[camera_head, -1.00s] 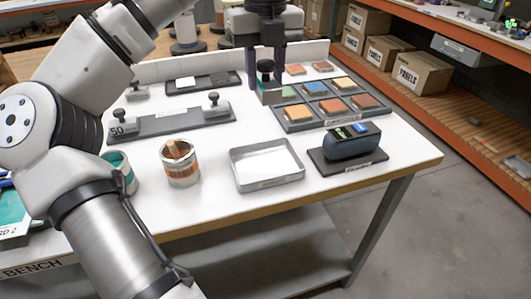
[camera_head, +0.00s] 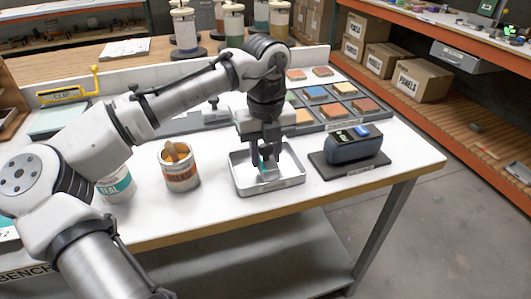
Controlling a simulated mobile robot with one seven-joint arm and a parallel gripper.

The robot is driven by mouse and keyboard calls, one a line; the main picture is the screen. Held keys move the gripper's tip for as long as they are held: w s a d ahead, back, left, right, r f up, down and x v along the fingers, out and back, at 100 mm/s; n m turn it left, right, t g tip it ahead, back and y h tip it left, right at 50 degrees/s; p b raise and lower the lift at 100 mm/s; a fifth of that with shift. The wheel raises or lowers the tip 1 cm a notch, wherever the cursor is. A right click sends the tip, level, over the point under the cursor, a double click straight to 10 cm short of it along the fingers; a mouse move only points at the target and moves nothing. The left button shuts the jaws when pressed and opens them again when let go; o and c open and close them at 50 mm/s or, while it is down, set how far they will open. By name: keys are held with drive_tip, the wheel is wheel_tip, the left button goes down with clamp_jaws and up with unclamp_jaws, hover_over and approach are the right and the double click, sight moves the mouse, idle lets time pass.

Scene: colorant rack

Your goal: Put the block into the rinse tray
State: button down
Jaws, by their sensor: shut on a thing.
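The rinse tray (camera_head: 239,188) is a shallow metal tray with a white inside, near the front edge of the bench. My gripper (camera_head: 268,163) points down over the tray, its two dark fingers shut on the block (camera_head: 269,173). The block looks grey with a green upper part, and the fingers hide much of it. It is inside the tray's outline, low down. I cannot tell whether it touches the tray floor.
A dark blue device (camera_head: 352,146) on a black base stands right of the tray. An open can (camera_head: 179,167) with a stick stands to the left. A rack of coloured tiles (camera_head: 345,106) lies behind. A white SEAL can (camera_head: 117,186) is partly behind my arm.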

drive_tip(key=shift+f, duration=0.15)
drive_tip(key=shift+f, duration=0.1)
drive_tip(key=c, duration=1)
unclamp_jaws()
wheel_tip(320, 180, up, 12)
drive_tip(key=shift+r, duration=0.2)
